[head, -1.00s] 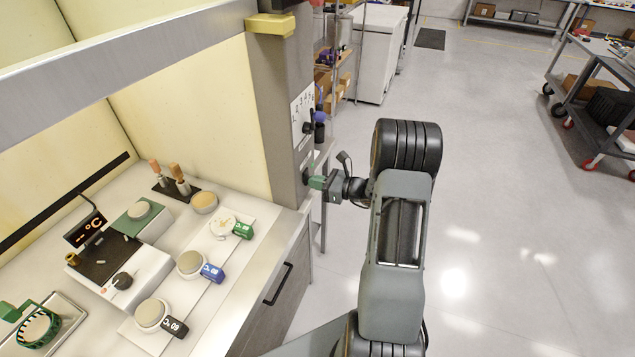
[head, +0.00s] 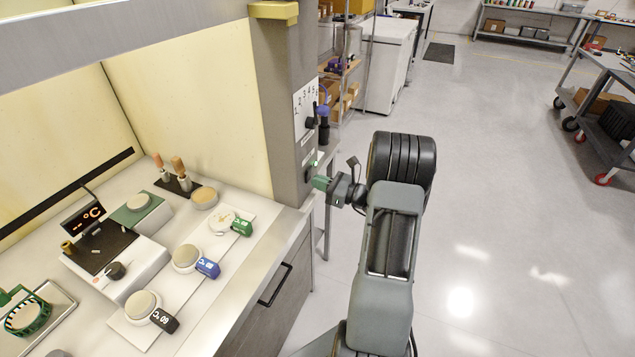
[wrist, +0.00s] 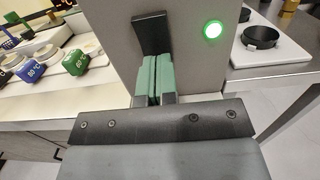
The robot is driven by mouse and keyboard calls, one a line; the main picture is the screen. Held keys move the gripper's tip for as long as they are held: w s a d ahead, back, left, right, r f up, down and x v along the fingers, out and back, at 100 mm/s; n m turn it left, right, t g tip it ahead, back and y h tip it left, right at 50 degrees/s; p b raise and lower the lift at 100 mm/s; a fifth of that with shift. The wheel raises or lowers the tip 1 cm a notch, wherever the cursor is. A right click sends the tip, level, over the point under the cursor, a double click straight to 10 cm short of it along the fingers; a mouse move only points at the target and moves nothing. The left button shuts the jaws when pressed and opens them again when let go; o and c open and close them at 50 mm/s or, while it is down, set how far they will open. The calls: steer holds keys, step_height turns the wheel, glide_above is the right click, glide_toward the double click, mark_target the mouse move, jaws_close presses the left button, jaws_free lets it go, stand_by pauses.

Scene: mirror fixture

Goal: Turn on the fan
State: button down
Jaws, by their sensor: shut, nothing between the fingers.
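The fume hood's grey post (head: 280,110) carries a numbered dial plate with a dark knob (head: 310,122). Below it is a dark switch (head: 308,173), which is a black block (wrist: 151,34) in the wrist view. A round button (wrist: 212,29) beside the switch glows green with a white centre. My gripper (head: 318,183) is in front of the switch, low on the post. In the wrist view its green fingers (wrist: 150,78) are together with nothing between them. Their tips are just at the switch's lower end; I cannot tell if they touch.
The hood's worktop (head: 235,265) on the left holds several jars with coloured temperature tags and a hot plate with a display (head: 83,217). A drawer handle (head: 275,285) sticks out below it. Open floor (head: 500,200) lies to the right. Shelves stand behind the post.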

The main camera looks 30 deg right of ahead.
steer(key=r+b+v, duration=0.1)
steer(key=b+v, duration=0.1)
steer(key=v, duration=1.1)
steer(key=shift+f, duration=0.45)
steer(key=shift+d, duration=0.1)
steer(key=s+a+f+n+g+h, duration=0.2)
steer(key=s+a+n+g, duration=0.2)
steer(key=a+n+g, duration=0.3)
steer(key=s+a+f+n+g+h, duration=0.2)
steer(key=s+a+f+n+g, duration=0.15)
steer(key=a+n+g, duration=0.35)
steer(key=s+a+r+n+t+h, duration=0.2)
steer(key=a+r+n+h, duration=0.4)
steer(key=a+r+n, duration=0.5)
steer(key=a+n, duration=0.1)
steer(key=n, duration=0.3)
steer(key=shift+s+r+h, duration=0.3)
steer(key=shift+s+r, duration=0.05)
steer(key=shift+a, duration=0.1)
